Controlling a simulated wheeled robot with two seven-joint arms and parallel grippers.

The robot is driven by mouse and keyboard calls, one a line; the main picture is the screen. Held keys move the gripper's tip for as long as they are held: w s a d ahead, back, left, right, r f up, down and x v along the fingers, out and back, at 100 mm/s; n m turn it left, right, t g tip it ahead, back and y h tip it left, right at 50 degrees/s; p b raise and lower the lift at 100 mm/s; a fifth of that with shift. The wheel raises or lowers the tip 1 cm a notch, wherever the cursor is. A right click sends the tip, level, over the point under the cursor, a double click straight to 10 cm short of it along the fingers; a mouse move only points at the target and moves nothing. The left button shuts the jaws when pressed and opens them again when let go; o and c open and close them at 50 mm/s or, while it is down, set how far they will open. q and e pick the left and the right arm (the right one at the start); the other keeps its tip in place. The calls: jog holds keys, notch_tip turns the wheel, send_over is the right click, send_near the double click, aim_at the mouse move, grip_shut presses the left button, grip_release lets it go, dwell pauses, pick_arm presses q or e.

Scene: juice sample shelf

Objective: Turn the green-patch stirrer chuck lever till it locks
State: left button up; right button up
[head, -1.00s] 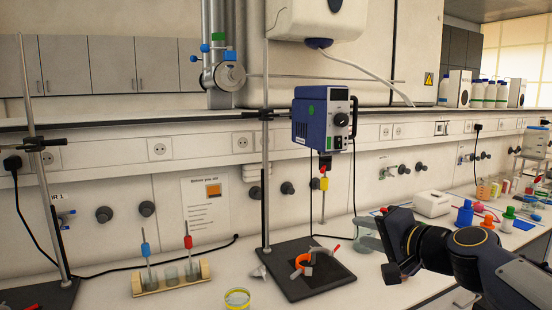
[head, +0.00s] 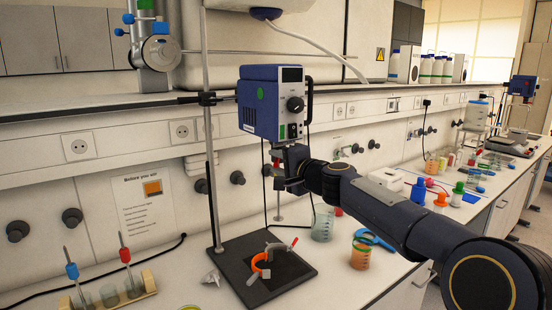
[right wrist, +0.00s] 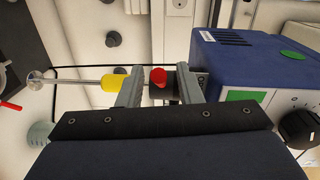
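The blue stirrer (head: 270,105) with a green patch hangs on a stand above the bench, left of centre in the head view. In the right wrist view its housing (right wrist: 232,62) fills the right side. The dark chuck (right wrist: 170,86) sticks out of it, with a red-tipped lever (right wrist: 158,76). A yellow collar (right wrist: 113,84) sits further along the shaft. My right gripper (head: 278,170) is at the chuck, just under the housing. In the wrist view its fingers (right wrist: 160,70) stand apart, one on each side of the lever tip. Contact cannot be told. My left gripper is out of view.
The stand rod (head: 208,180) is close left of the stirrer. Another stirrer (head: 522,88) stands far right.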

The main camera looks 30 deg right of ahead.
jog(key=shift+w, duration=0.3)
grip_shut()
